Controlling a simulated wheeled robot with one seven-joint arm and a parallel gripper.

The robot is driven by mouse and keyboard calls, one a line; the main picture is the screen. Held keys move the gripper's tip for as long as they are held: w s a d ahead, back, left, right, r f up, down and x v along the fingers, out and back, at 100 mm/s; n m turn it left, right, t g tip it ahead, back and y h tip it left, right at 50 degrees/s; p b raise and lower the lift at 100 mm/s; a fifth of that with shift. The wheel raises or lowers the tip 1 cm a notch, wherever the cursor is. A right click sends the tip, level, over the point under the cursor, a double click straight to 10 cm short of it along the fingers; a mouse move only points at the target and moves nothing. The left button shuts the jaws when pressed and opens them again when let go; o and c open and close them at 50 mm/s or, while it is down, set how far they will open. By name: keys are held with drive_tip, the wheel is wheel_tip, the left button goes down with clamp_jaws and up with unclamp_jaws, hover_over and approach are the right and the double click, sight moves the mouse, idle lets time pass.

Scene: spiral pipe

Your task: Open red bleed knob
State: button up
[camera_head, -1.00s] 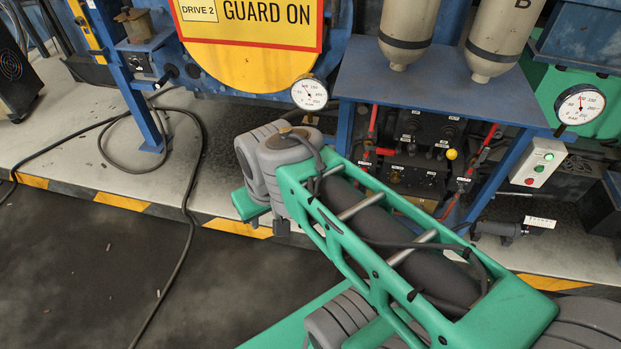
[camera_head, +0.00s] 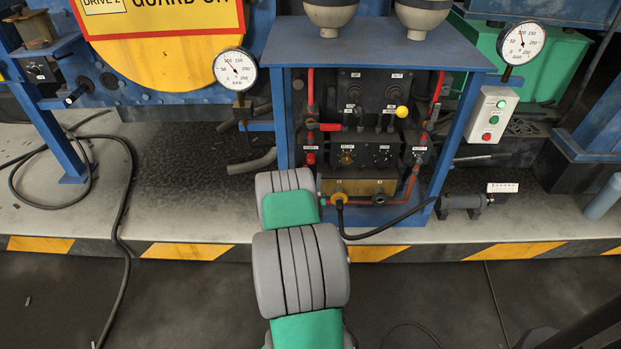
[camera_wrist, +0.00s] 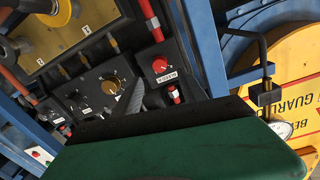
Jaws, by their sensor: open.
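The red bleed knob (camera_head: 310,158) is on the left side of the dark valve panel (camera_head: 362,150), inside the blue frame. In the wrist view the round red knob (camera_wrist: 160,66) shows clearly, with a white label just below it. My gripper (camera_wrist: 133,98) shows only in part in the wrist view, as a grey finger tip beyond my green and black wrist body. It is open, and the tip lies left of and below the knob in the picture, apart from it. In the head view my arm's grey and green links hide the gripper.
Pressure gauges stand left (camera_head: 235,69) and right (camera_head: 521,42) of the blue frame (camera_head: 285,115). A yellow knob (camera_head: 402,111), a red lever (camera_head: 330,127) and a black hose (camera_head: 385,228) are close by. The striped platform edge (camera_head: 190,250) runs in front.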

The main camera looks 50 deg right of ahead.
sight(311, 161)
drive_tip(key=x, duration=0.7)
drive_tip(key=shift+w+d, duration=0.15)
drive_tip(key=shift+d, duration=0.2)
drive_tip(key=shift+c, duration=0.4)
clamp_jaws()
